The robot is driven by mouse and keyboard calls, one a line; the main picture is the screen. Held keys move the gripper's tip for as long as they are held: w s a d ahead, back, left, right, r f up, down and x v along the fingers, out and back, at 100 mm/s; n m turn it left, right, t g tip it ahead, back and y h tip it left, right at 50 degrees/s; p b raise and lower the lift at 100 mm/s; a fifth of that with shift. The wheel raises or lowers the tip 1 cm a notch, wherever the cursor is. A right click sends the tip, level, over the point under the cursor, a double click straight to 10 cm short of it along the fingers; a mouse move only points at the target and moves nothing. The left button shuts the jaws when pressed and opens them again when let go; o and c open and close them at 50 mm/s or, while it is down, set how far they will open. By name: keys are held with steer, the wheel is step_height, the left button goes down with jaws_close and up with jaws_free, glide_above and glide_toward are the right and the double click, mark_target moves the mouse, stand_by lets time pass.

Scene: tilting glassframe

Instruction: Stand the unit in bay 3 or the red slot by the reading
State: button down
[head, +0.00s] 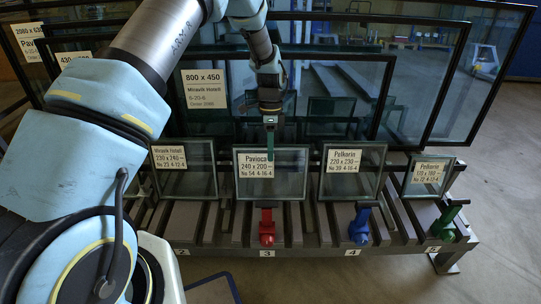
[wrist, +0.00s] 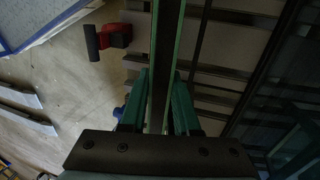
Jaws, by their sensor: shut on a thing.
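My gripper (head: 270,150) is shut on the top edge of a glass unit labelled Pavioca, 240 x 200 (head: 287,186). The unit hangs or stands upright over bay 3, whose number plate (head: 267,254) is on the rack's front. Whether its lower edge touches the rack I cannot tell. In the wrist view the unit (wrist: 166,60) runs edge-on between my green fingers (wrist: 160,100). A red clamp (head: 267,227) sits on the front of bay 3, and also shows in the wrist view (wrist: 118,36). No separate red slot and no reading can be made out.
Smaller units labelled Miravik (head: 200,181) and Pelkorin (head: 338,184) flank the held one; another Pelkorin unit (head: 424,189) stands farther right. Blue (head: 359,226) and green (head: 443,223) clamps mark the bays to the right. Large framed panes (head: 440,75) stand behind. Floor in front is mostly clear.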

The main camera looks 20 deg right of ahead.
steer(key=shift+w+d+f+b, duration=0.4)
steer(key=shift+w+f+b, duration=0.2)
steer(key=shift+w+f, duration=0.25)
steer(key=shift+w+d+f+b, duration=0.4)
steer(key=shift+w+f+b, duration=0.2)
steer(key=shift+w+f, duration=0.25)
steer(key=shift+s+f, duration=0.1)
steer(key=shift+f, duration=0.4)
steer(key=c, duration=0.6)
jaws_free()
steer(key=shift+s+a, duration=0.1)
steer(key=shift+o, duration=0.2)
steer(key=shift+f, duration=0.15)
steer(key=p+v, duration=0.2)
steer(key=v, duration=0.9)
